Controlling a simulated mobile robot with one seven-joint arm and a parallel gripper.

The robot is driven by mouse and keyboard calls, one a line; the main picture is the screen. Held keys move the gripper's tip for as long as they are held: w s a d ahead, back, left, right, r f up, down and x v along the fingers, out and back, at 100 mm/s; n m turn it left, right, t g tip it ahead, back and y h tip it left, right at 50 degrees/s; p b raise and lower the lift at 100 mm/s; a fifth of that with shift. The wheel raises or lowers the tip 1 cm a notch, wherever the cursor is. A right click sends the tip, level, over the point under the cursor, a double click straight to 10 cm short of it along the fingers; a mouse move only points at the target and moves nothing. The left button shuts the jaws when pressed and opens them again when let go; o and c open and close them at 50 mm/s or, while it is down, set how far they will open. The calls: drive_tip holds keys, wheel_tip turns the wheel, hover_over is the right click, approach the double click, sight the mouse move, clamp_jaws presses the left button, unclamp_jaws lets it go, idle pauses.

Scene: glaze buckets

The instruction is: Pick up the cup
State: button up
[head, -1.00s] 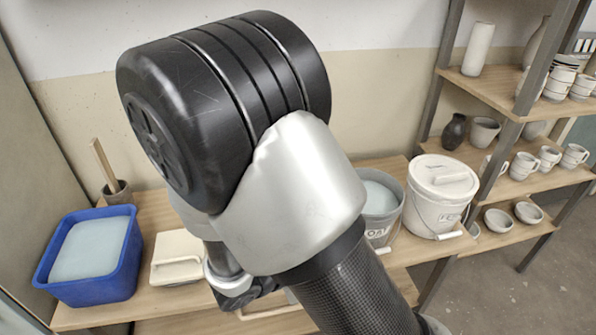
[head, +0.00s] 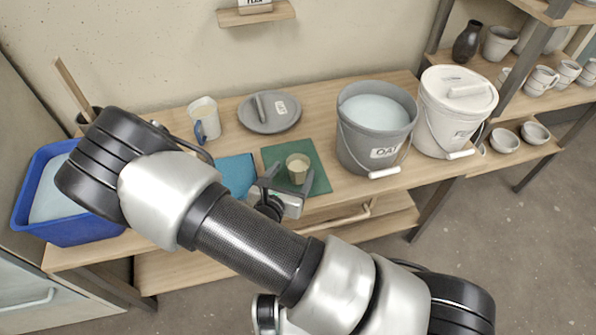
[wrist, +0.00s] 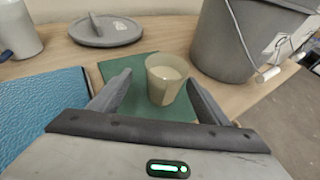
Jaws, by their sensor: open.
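A small beige cup (head: 298,168) with pale contents stands upright on a green mat (head: 319,182) on the wooden bench. My gripper (head: 284,177) is open at the near side of the cup, its fingers pointing toward it. In the wrist view the cup (wrist: 164,78) is ahead and between the two fingers of my gripper (wrist: 157,90), nearer the right finger. Whether either finger touches the cup I cannot tell.
A grey bucket (head: 362,148) stands close right of the mat, with a white lidded bucket (head: 440,130) beyond. A blue mat (head: 236,171) lies left. A grey lid (head: 270,113) and a white jug with blue handle (head: 203,112) are behind. A blue tub (head: 35,222) is far left.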

sight(302, 162)
drive_tip(key=shift+x, duration=0.95)
drive_tip(key=shift+d+b+x, duration=0.15)
drive_tip(key=shift+b+x, duration=0.25)
drive_tip(key=shift+x, duration=0.95)
drive_tip(key=shift+d+b+x, duration=0.15)
drive_tip(key=shift+b+x, duration=0.2)
drive_tip(key=shift+x, duration=1)
drive_tip(key=shift+s, duration=0.15)
drive_tip(key=shift+f, duration=0.1)
drive_tip(key=shift+c, duration=0.4)
drive_tip(key=c, duration=1.2)
drive_tip(key=shift+o, duration=0.2)
wheel_tip(302, 162, up, 10)
drive_tip(key=p, duration=0.3)
